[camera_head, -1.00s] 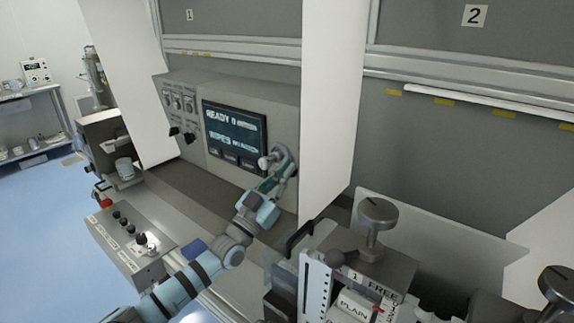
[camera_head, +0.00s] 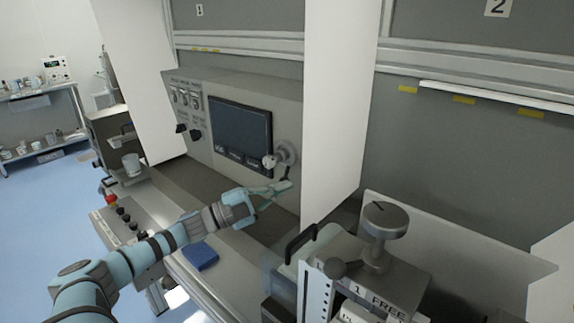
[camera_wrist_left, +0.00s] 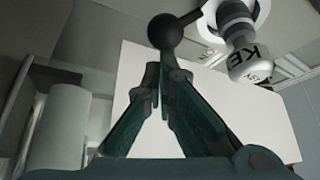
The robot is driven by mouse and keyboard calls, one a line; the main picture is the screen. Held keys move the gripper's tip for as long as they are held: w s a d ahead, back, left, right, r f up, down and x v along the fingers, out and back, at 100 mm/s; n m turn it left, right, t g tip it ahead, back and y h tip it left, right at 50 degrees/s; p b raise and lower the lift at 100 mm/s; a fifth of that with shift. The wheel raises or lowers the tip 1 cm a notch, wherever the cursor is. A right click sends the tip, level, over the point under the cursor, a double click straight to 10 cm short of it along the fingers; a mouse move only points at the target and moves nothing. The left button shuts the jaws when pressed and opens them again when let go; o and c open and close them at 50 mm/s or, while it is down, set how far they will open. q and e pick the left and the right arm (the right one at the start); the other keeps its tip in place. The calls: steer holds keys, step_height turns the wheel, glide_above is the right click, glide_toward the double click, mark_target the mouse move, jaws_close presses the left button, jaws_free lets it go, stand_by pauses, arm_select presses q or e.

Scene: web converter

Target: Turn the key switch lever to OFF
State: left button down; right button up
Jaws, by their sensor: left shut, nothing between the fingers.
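The key switch (camera_head: 287,153) is a round grey fitting on the console, right of the screen, with a pale knob (camera_head: 269,161) in front. A dark lever (camera_head: 287,174) hangs down from it. In the left wrist view, the lever's dark ball end (camera_wrist_left: 165,31) is beside the pale key switch body (camera_wrist_left: 238,35), which carries partly readable letters "KE". My left gripper (camera_head: 288,185) is shut and empty just below the lever. In the left wrist view, its fingertips (camera_wrist_left: 163,72) are just below the ball; contact cannot be told. My right gripper is not in view.
The console screen (camera_head: 240,130) is dark. A white panel (camera_head: 335,110) stands close to the right of the switch. A black handle (camera_head: 300,243) and a machine block with a grey knob (camera_head: 385,218) stand nearer at right. A blue pad (camera_head: 200,256) lies on the ledge.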

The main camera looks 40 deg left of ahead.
arm_select(q)
steer(key=shift+a+f+m+g+b, duration=0.25)
steer(key=shift+a+m+g, duration=0.3)
steer(key=shift+m, duration=0.4)
steer(key=shift+a+f+m+g+b, duration=0.1)
steer(key=shift+a+f+m+g, duration=0.35)
steer(key=shift+m, duration=0.5)
steer(key=shift+r, duration=0.1)
steer(key=s+a+p, duration=0.1)
steer(key=s+p, duration=0.8)
steer(key=shift+s, duration=0.25)
